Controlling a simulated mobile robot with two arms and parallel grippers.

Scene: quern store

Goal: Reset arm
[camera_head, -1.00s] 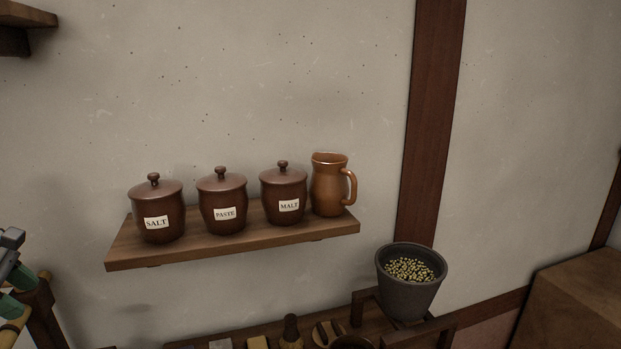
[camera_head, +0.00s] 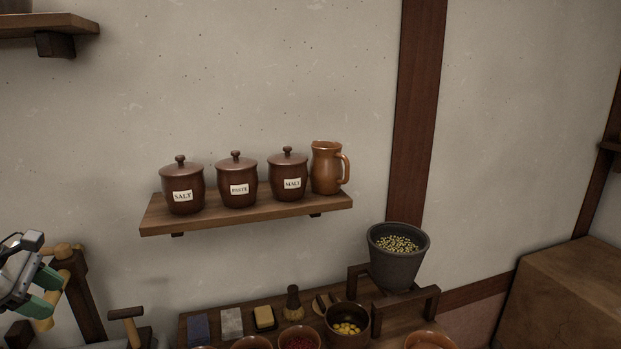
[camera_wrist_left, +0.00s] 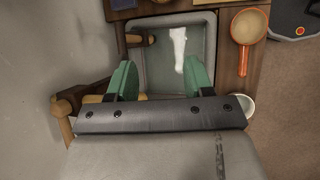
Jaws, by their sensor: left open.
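My left gripper (camera_head: 47,292) is at the left edge of the head view, with green fingers apart. In the left wrist view the two green fingers of my left gripper (camera_wrist_left: 160,76) stand wide apart over a grey basin (camera_wrist_left: 212,50), with nothing held between them. A pale elongated shape (camera_wrist_left: 179,46) shows in the basin; I cannot tell what it is. My right gripper is in neither view.
A wall shelf (camera_head: 250,222) holds three lidded jars and a brown jug (camera_head: 326,168). A dark pot of grain (camera_head: 396,262) stands on a wooden stand. Bowls and blocks crowd the bench below. A wooden post (camera_head: 82,295) is close beside my left gripper.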

